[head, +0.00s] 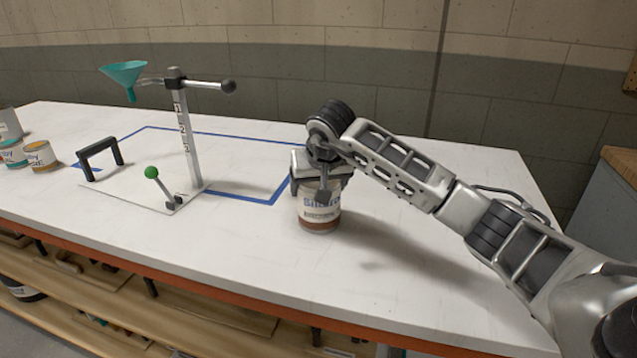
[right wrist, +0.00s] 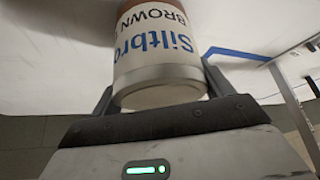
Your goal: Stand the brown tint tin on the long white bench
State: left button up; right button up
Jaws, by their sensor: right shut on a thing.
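The brown tint tin (head: 319,212) is upright at the long white bench (head: 420,265), right of the blue tape outline. It has a white label with blue letters and a brown band at its base. My right gripper (head: 322,188) is shut on the tin from above and behind. In the right wrist view the tin (right wrist: 158,60) sits between the two fingers of the gripper (right wrist: 160,95), and its label reads BROWN. I cannot tell whether the tin's base touches the bench top. My left gripper is not in view.
A stand with a teal funnel (head: 124,75), a green-knobbed lever (head: 152,172) and a black handle (head: 100,157) stand left on the bench. Several other tins, one with a yellow-brown band (head: 40,156), are at the far left. The bench right of the held tin is clear.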

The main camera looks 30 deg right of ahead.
jog(key=o, duration=1.2)
jog(key=shift+r, duration=0.1)
jog(key=v, duration=1.2)
